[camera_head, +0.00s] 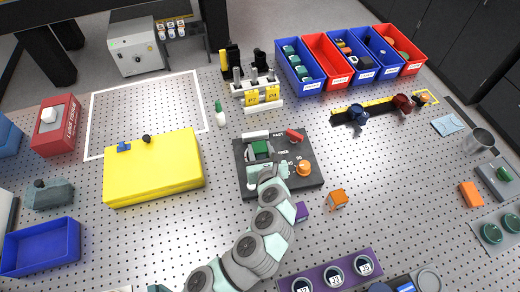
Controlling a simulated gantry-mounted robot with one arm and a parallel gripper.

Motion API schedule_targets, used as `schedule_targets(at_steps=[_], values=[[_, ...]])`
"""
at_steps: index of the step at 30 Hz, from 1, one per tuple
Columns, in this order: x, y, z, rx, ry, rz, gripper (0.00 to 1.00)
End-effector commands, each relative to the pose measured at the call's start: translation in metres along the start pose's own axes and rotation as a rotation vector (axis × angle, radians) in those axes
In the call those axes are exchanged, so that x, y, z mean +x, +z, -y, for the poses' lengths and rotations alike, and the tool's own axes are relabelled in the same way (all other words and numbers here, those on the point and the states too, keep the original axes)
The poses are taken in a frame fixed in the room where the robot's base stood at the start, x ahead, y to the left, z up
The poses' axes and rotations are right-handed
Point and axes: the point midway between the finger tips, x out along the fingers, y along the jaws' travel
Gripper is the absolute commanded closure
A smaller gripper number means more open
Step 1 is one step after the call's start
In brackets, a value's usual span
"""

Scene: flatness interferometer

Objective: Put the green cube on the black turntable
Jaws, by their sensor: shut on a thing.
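The green cube (261,147) shows as a dark green block at the end of my arm, above the upper left part of a dark control panel (311,178). My gripper (260,150) is shut on the cube, with pale finger parts beside it. I cannot tell the cube's height above the panel. I cannot make out the black turntable clearly; my gripper and arm cover part of the dark panel.
A red lever (294,135) and orange knob (303,168) stand on the panel beside my gripper. A yellow block (153,172) lies left, a white rack (257,103) behind.

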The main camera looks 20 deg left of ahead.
Motion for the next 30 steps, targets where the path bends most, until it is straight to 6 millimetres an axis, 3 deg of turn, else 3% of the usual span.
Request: schedule_targets(at_steps=[8, 9, 16, 26, 30], values=[[0.001, -0.002, 0.0, 0.001, 0.0, 0.001, 1.0], [0.001, -0.002, 0.0, 0.001, -0.001, 0.001, 0.57], [0.001, -0.002, 0.0, 0.0, 0.0, 0.0, 0.38], [-0.001, 0.002, 0.0, -0.001, 0.0, 0.001, 0.38], [-0.013, 0.002, -0.001, 0.002, 0.0, 0.002, 0.38]])
